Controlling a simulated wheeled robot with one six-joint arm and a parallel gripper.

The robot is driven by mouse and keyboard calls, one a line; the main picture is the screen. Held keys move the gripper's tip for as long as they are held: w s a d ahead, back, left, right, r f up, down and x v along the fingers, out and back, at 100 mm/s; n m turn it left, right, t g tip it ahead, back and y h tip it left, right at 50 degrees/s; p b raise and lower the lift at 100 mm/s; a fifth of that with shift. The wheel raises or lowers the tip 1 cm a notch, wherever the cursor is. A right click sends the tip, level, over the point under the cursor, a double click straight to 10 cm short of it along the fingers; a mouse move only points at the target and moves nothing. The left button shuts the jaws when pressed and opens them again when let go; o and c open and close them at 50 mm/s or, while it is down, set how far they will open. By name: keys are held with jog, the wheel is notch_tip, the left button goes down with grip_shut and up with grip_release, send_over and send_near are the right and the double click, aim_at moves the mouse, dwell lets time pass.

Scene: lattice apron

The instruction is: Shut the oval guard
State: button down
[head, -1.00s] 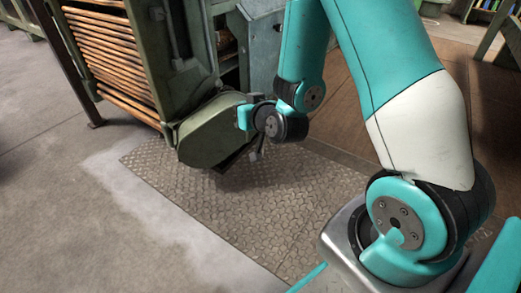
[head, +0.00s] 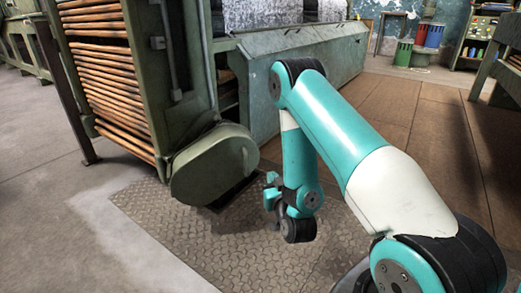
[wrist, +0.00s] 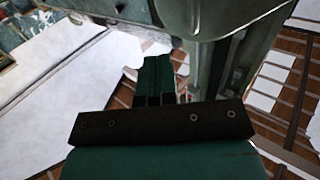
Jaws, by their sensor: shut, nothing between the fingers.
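The oval guard (head: 213,165) is a dull green rounded cover low on the corner of the green machine. A dark gap or shadow shows under its lower right edge; I cannot tell how far it stands from the machine. My gripper (head: 270,190) is to the right of the guard and a little lower, apart from it in the picture. In the wrist view its teal fingers (wrist: 158,80) are together with nothing between them. A rounded grey-green metal part fills the top of that view; I cannot tell whether it is the guard.
The machine's stack of wooden slats (head: 105,80) is left of the guard, with a dark post (head: 62,90) beside it. A long green panel (head: 310,75) runs behind my arm. The treadplate floor (head: 190,245) in front of the guard is clear.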

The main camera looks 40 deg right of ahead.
jog(key=b+x, duration=0.1)
jog(key=x, duration=1.1)
jog(key=shift+w+b, duration=0.15)
jog(key=shift+b, duration=0.25)
jog(key=shift+w+d, duration=0.15)
